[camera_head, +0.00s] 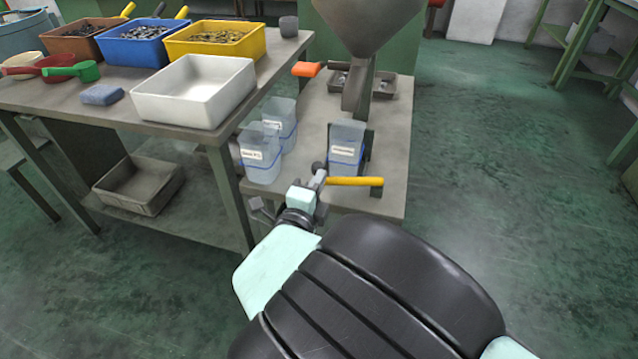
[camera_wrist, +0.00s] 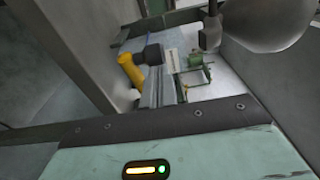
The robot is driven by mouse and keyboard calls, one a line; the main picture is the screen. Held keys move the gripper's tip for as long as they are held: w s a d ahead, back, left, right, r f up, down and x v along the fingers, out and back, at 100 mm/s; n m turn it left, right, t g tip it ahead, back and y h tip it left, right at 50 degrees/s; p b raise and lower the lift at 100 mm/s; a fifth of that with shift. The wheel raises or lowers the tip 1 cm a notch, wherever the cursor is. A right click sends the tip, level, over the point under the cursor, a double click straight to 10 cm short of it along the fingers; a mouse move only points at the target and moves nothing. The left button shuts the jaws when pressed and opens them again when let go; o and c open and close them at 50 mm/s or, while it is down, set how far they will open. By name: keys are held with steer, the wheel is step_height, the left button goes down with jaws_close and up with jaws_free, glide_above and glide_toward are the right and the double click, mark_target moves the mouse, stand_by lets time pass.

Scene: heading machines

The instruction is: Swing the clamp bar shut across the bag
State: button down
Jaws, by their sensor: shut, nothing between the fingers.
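A clear bag (camera_head: 346,145) with a white label and a blue line stands under the hopper spout. My gripper (camera_head: 319,180) is shut and empty at the bar's left end; contact is unclear. The wrist view shows the yellow bar (camera_wrist: 131,71) with a dark end beside my grey fingers (camera_wrist: 158,85). The bag's label (camera_wrist: 173,60) shows just beyond, and the fingers hide part of the bag.
The metal hopper (camera_head: 365,30) rises above the bag. Two more labelled clear containers (camera_head: 262,155) (camera_head: 284,115) stand to the left on the same stand. The bench at left holds a white tray (camera_head: 190,105) and coloured bins. The floor at right is clear.

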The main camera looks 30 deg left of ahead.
mark_target(315, 172)
steer(key=w+a+b, duration=0.1)
steer(key=w+f+m+h+b, duration=0.1)
steer(key=b, duration=0.1)
steer(key=shift+a+b, duration=0.3)
steer(key=shift+a, duration=0.05)
steer(key=shift+w+a+r+b, duration=0.25)
steer(key=shift+w+a+b, duration=0.15)
steer(key=shift+b, duration=0.1)
steer(key=shift+r, duration=0.25)
